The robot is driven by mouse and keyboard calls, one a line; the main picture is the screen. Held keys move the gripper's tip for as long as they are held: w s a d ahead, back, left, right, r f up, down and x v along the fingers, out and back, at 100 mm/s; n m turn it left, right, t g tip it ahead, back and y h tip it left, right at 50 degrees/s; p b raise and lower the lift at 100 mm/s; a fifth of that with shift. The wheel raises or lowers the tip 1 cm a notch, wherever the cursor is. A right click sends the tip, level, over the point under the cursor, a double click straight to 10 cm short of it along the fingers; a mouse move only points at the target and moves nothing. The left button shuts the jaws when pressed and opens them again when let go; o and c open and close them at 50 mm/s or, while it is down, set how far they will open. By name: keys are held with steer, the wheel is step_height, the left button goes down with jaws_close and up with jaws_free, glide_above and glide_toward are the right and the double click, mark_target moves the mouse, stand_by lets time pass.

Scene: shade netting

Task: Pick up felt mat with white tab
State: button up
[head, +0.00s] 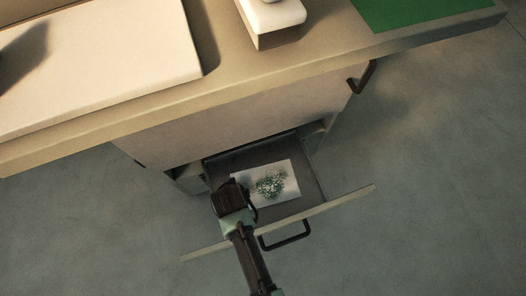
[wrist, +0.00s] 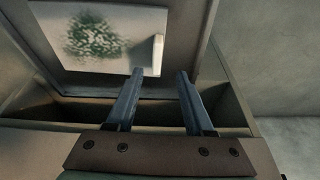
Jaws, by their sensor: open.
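The felt mat (head: 286,171) is a pale rectangle with a speckled green patch, lying flat in an open drawer. In the wrist view the mat (wrist: 66,54) fills the upper left, and its white tab (wrist: 157,55) stands out at its right edge. My gripper (wrist: 158,74) is open and empty. Its two fingertips are just below the tab in the wrist view, the left one close to the mat's corner. I cannot tell whether it touches. In the head view my gripper (head: 238,190) is over the drawer and hides the mat's left corner.
The drawer (head: 311,184) is pulled out, with a front panel (head: 345,200) and dark handle (head: 286,238). Its walls stand around the mat. A counter (head: 235,85) overhangs the cabinet, bearing a white slab (head: 110,70), a pale block (head: 270,15) and a green sheet (head: 415,10). Open floor surrounds it.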

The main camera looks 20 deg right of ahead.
steer(key=b+x, duration=0.2)
steer(key=x, duration=0.3)
steer(key=shift+s+d+f+b, duration=0.2)
steer(key=shift+d+f+b, duration=0.1)
steer(key=shift+b, duration=0.1)
steer(key=shift+r, duration=0.1)
jaws_close()
